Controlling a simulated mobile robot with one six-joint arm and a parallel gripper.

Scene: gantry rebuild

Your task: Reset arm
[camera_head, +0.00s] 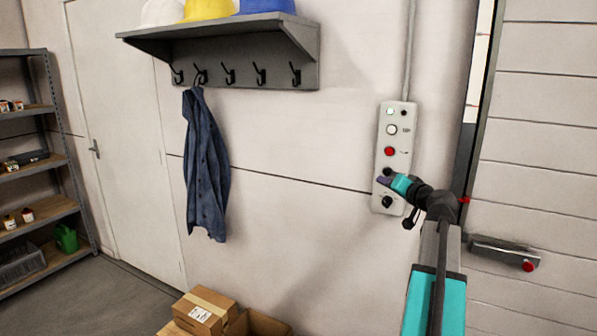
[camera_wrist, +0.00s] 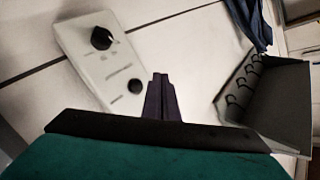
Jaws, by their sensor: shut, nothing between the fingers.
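My gripper (camera_head: 384,181) is in front of the grey control panel (camera_head: 404,162) on the wall, at the level of its lower half. In the wrist view its dark fingers (camera_wrist: 160,82) are shut together and empty. The panel (camera_wrist: 88,66) shows there to the left of the fingers, with a black rotary knob (camera_wrist: 101,38) and a black round button (camera_wrist: 134,86). In the head view the panel also has a white button (camera_head: 391,130) and a red button (camera_head: 389,151). I cannot tell whether the fingertips touch the panel.
A hook shelf (camera_head: 220,62) with helmets and a hanging blue coat (camera_head: 206,165) is on the wall to the left. Cardboard boxes (camera_head: 205,311) stand on the floor below. A panelled door (camera_head: 545,130) with a handle bar (camera_head: 500,250) is at the right.

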